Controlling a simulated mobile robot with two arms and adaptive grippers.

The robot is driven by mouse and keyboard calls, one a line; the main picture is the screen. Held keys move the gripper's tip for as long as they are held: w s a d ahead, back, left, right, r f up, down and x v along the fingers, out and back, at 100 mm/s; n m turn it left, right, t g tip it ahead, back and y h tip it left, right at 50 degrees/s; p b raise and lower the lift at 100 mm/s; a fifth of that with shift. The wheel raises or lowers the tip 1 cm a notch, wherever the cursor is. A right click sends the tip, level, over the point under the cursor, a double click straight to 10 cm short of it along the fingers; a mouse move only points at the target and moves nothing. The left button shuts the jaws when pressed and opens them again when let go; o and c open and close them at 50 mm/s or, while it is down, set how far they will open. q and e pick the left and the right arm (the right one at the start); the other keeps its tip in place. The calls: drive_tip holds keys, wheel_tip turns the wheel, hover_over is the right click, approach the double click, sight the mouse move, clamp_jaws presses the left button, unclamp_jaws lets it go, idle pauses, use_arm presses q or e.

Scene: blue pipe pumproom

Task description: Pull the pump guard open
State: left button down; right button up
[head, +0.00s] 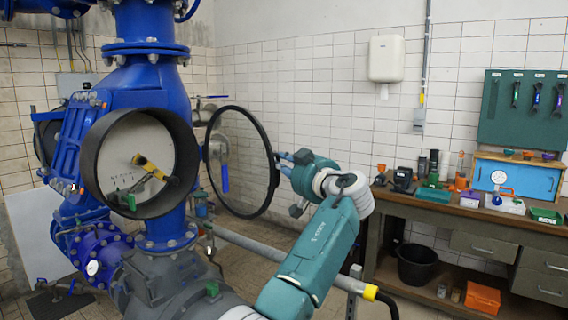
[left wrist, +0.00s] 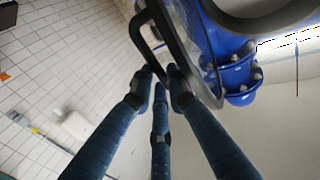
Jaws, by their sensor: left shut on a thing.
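The pump guard (head: 272,150) is a round clear cover with a black rim. It stands swung out to the right of the black round housing (head: 98,140) on the blue pump, whose pale dial face with a yellow part is uncovered. My left gripper (head: 282,162) is at the guard's right rim, its fingertips partly hidden. In the left wrist view the fingers (left wrist: 160,78) are closed around a black handle (left wrist: 139,36) on the guard's rim (left wrist: 202,82). My right gripper is in neither view.
Blue pipes and flanges (head: 148,45) fill the left side. A workbench (head: 450,208) with tools stands at the right, with a black bucket (head: 417,266) and an orange bin (head: 482,297) below. A grey pipe (head: 250,243) runs low behind my arm.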

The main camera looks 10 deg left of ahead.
use_arm(q)
drive_tip(key=shift+a, duration=0.15)
drive_tip(key=c, duration=2.1)
unclamp_jaws()
drive_tip(key=shift+o, duration=0.8)
drive_tip(key=shift+a, duration=0.25)
drive_tip(key=shift+d+r, duration=0.1)
drive_tip(key=shift+r, duration=0.25)
wheel_tip(320, 180, up, 9)
drive_tip(key=shift+r, duration=0.1)
